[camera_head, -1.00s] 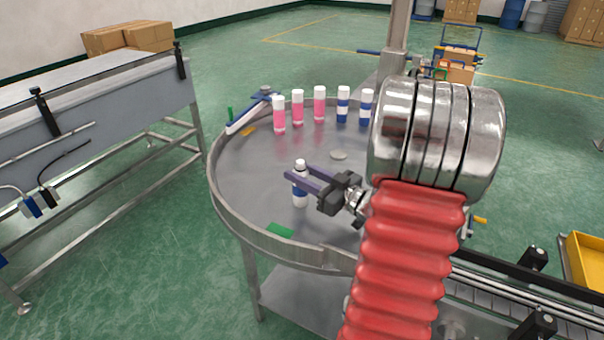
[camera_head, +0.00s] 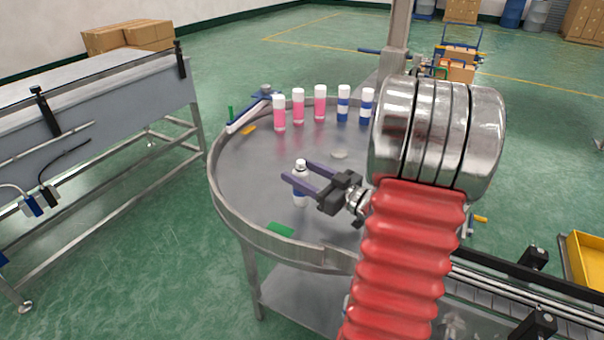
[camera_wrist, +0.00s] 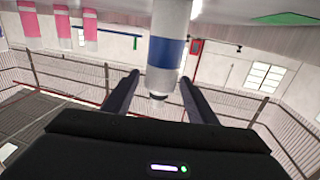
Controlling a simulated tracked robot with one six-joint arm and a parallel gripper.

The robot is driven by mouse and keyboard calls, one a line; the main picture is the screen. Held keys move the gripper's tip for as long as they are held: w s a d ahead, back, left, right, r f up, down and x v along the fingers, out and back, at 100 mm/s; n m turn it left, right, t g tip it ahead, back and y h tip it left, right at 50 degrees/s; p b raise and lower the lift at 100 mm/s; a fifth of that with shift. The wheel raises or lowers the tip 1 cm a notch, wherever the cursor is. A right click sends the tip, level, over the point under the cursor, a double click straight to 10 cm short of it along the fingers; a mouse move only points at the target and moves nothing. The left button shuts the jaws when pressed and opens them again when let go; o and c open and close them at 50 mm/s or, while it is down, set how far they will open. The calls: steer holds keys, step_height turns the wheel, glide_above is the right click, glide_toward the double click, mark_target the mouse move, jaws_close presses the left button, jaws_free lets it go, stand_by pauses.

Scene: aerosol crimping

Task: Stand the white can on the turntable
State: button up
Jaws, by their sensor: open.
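The white can (camera_head: 300,199) with a blue band stands upright on the grey metal turntable (camera_head: 245,165), left of its middle. My gripper (camera_head: 296,171) is open, with one finger on each side of the can's upper part. The near finger hides part of the can in the head view. In the wrist view, the can (camera_wrist: 168,45) shows upside down between the two spread fingers of my gripper (camera_wrist: 158,79). A gap shows beside each finger there.
Several pink cans (camera_head: 298,108) and blue-banded cans (camera_head: 343,105) stand along the turntable's back edge. A raised rim (camera_head: 262,240) runs around the turntable. A pale disc (camera_head: 338,155) lies behind my gripper.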

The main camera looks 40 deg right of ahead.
steer(key=shift+s+d, duration=0.2)
steer(key=shift+s, duration=1.05)
steer(key=shift+s+d, duration=0.15)
steer(key=shift+s, duration=1.1)
steer(key=shift+s+d, duration=0.2)
steer(key=shift+s, duration=1.05)
steer(key=w+d+r+n+h, duration=0.1)
steer(key=w+d+r+h, duration=0.1)
steer(key=w+r, duration=0.35)
steer(key=w+a+r+m+g+h, duration=0.2)
steer(key=w+a+r+g+h, duration=0.1)
steer(key=w+a+r+h, duration=0.25)
steer(key=s+a+f+g+y, duration=0.1)
steer(key=s+a+f+g, duration=0.1)
steer(key=s+a, duration=0.4)
steer(key=s+a+f+g+y, duration=0.2)
steer(key=s+a, duration=0.5)
steer(key=a, duration=0.6)
steer(key=s+a+f+g+y, duration=0.2)
steer(key=s+a+f+g, duration=0.2)
steer(key=s+a, duration=0.3)
steer(key=a+g, duration=0.1)
steer(key=a, duration=0.2)
steer(key=shift+m, duration=0.3)
